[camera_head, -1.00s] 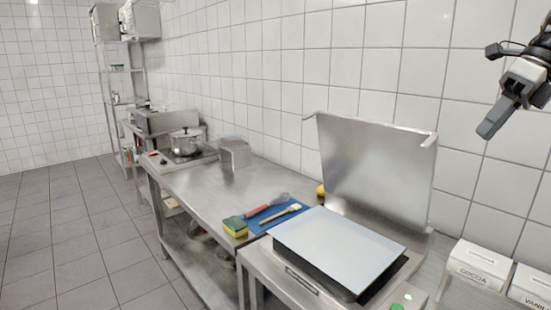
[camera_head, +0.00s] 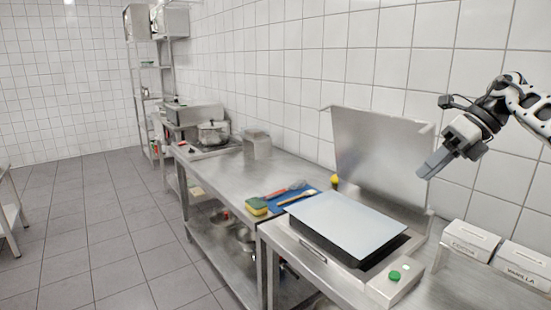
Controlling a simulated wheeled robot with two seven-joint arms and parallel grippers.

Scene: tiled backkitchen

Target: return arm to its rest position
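My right gripper (camera_head: 434,163) is in the upper right of the head view. Its arm comes in from the right edge. It hangs in the air in front of the tiled wall, above and to the right of the steel appliance with the raised lid (camera_head: 378,150). The gripper touches nothing that I can see. Its fingers look pressed together as one grey block, with nothing between them. My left gripper and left arm are not in view.
The appliance (camera_head: 352,226) has a pale flat top and a green button. Box labelled cocoa (camera_head: 469,240) and box labelled vanilla (camera_head: 522,264) stand right. A steel table (camera_head: 225,174) holds a pot (camera_head: 213,133), sponge (camera_head: 257,207) and blue mat (camera_head: 309,191).

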